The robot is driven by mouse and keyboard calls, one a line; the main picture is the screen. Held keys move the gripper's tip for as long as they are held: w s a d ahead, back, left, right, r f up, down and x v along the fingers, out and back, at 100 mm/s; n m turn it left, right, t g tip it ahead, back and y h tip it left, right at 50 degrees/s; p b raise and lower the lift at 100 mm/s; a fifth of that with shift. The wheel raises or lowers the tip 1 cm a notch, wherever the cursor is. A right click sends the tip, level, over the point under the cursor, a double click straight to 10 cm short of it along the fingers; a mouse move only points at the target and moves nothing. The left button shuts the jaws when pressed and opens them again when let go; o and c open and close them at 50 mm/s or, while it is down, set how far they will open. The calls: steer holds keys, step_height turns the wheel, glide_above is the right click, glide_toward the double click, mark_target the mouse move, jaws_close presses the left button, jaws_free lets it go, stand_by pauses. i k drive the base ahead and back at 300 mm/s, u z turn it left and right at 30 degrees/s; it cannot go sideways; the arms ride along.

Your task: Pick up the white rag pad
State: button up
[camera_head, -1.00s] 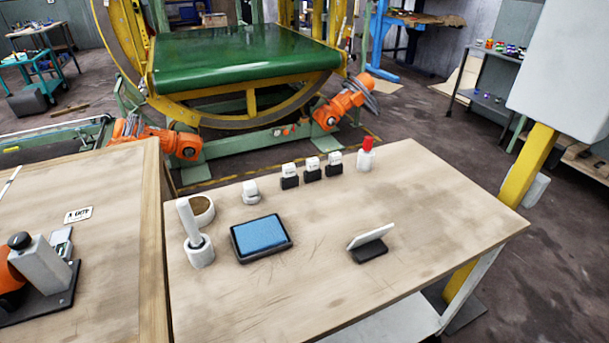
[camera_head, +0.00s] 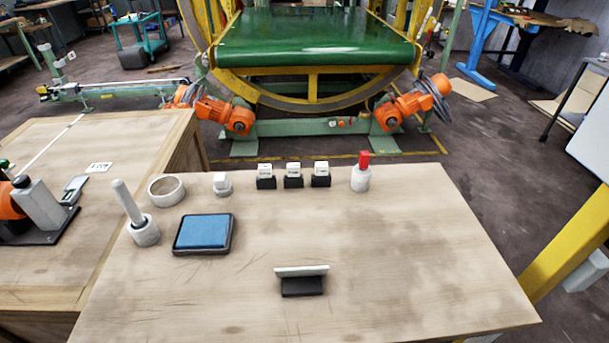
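No rag pad can be named for certain; the likeliest is a small white piece (camera_head: 221,183) with a rounded base and blockish top, standing on the wooden table (camera_head: 400,245) behind the ink pad. A thin white plate (camera_head: 302,270) stands upright in a black holder (camera_head: 302,286) near the table's front middle. My gripper is in no view.
Around it on the table are a blue ink pad (camera_head: 203,232) in a dark tray, a white cup with a rod (camera_head: 145,231), a white ring (camera_head: 167,190), several black-based white stamps (camera_head: 293,176) and a red-capped white bottle (camera_head: 361,176). The table's right side is clear.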

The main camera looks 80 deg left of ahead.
mark_target(222, 188)
steer(key=u, duration=1.4)
steer(key=i, duration=0.85)
steer(key=u, duration=3.05)
